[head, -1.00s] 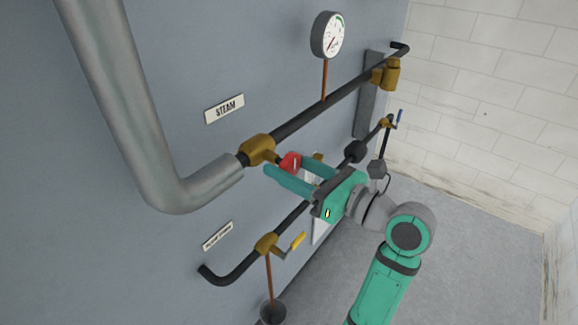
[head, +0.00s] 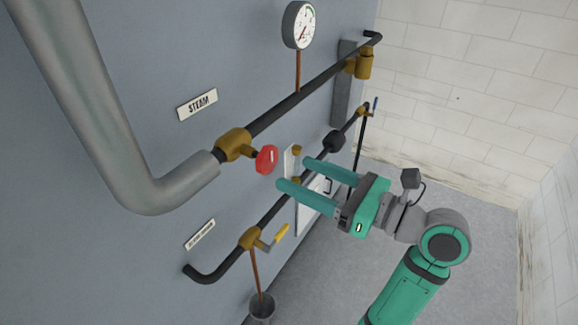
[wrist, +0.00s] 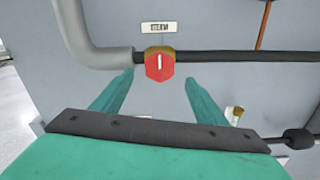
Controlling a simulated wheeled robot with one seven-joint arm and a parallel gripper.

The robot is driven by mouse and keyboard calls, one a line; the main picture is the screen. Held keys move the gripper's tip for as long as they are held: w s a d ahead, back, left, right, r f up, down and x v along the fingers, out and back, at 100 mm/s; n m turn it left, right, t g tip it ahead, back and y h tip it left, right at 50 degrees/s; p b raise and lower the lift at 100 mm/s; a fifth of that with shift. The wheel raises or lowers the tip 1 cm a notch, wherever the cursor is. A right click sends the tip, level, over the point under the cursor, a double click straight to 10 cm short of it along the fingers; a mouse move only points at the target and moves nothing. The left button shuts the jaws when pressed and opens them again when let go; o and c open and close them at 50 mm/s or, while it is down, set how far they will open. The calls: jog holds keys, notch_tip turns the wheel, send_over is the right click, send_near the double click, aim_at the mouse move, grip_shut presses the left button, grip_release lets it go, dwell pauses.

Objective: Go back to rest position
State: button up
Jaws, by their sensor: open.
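My gripper (head: 293,173) is open and empty, with its two green fingers spread and pointing toward the wall. A red valve handle (head: 266,159) on a brass valve (head: 234,144) is left of the fingertips in the head view, apart from them. In the wrist view, the red handle (wrist: 159,66) sits ahead of the gap between the fingers, and nothing is held. My arm reaches in from the lower right in the head view.
A black upper pipe (head: 315,84) carries a pressure gauge (head: 299,25). A lower pipe has a yellow-handled valve (head: 281,233). A thick grey pipe (head: 90,110) bends at the left. A steam label (head: 198,104) is on the wall. Grey floor (head: 470,200) lies open at right.

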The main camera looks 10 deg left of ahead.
jog(key=shift+v, duration=0.9)
jog(key=shift+s, duration=0.1)
